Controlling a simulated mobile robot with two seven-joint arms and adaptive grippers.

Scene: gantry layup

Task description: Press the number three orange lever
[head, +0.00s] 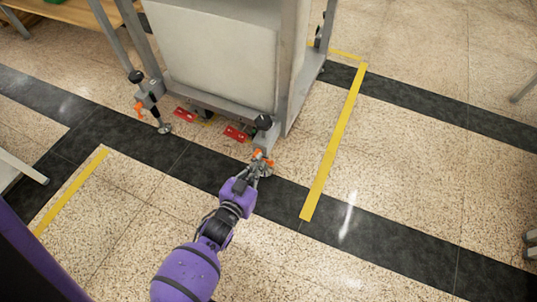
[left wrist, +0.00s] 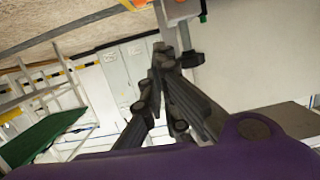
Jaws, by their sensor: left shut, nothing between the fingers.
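A grey wheeled gantry frame (head: 292,70) stands on the floor with a foot at each front corner. An orange lever (head: 258,155) shows at its near right foot, under a black knob. My left gripper (head: 260,166) is shut and empty right at this lever; I cannot tell whether it touches it. Another orange lever (head: 138,108) is at the left foot. I can read no numbers on the levers. In the left wrist view the shut fingers (left wrist: 163,55) show close up, with a bit of orange at the top edge. My right gripper is not in view.
Two red labels (head: 235,134) lie low at the gantry's front edge. Yellow floor tape (head: 335,145) runs to the right of the gantry, with more at left (head: 70,192). A wooden-topped table (head: 72,10) stands at the upper left. The floor right of the tape is mostly clear.

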